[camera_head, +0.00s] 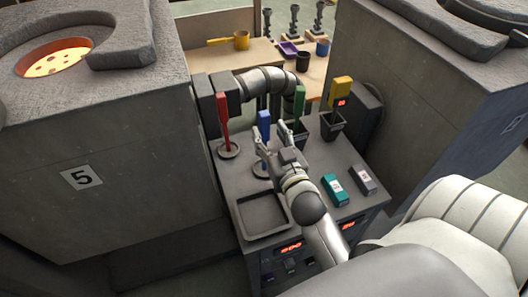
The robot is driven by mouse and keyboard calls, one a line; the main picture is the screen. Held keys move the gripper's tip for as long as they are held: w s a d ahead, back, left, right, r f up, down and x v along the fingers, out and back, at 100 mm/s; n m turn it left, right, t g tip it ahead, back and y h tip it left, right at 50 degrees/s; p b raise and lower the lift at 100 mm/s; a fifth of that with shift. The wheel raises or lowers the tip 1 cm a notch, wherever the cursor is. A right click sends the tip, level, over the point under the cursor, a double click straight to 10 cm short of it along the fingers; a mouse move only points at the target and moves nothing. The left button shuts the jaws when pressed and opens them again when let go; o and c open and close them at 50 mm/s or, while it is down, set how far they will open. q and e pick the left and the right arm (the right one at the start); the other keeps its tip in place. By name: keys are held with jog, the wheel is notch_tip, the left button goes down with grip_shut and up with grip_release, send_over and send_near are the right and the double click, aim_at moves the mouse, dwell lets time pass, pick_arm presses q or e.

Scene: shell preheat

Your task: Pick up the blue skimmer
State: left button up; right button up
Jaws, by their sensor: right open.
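The blue skimmer (264,120) stands upright on the grey cart, its blue handle up and its lower part at a round disc. My right gripper (271,138) is open over the cart, its two fingers pointing away from me on either side of the lower blue handle in the picture. I cannot tell whether they touch it or how far in front of it they are. The gripper and wrist hide part of the skimmer's lower end. My left gripper is not in view.
A red-handled tool (224,115) stands left of the skimmer. A green tool (299,103) and a yellow tool (341,90) stand in dark holders to the right. An empty square tray (244,229), a teal block (335,190) and a grey block (362,179) are nearer. Furnaces flank the cart.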

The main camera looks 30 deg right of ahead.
aim_at(266, 123)
jog(key=x, duration=0.1)
jog(key=p+x, duration=0.1)
jog(key=x, duration=0.1)
jog(key=p+x, duration=0.1)
jog(key=shift+w+d+r, duration=0.25)
jog(key=shift+w+r, duration=0.05)
jog(key=shift+r, duration=0.1)
jog(key=shift+w+d+f, duration=0.1)
jog(key=shift+w+f, duration=0.05)
jog(key=shift+w, duration=0.25)
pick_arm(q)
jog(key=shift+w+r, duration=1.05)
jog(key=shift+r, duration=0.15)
pick_arm(e)
jog(key=shift+s, duration=0.1)
jog(key=c, duration=0.4)
grip_shut()
pick_arm(q)
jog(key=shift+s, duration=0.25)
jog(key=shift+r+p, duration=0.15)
jog(key=shift+p, duration=0.15)
pick_arm(e)
jog(key=shift+r, duration=0.25)
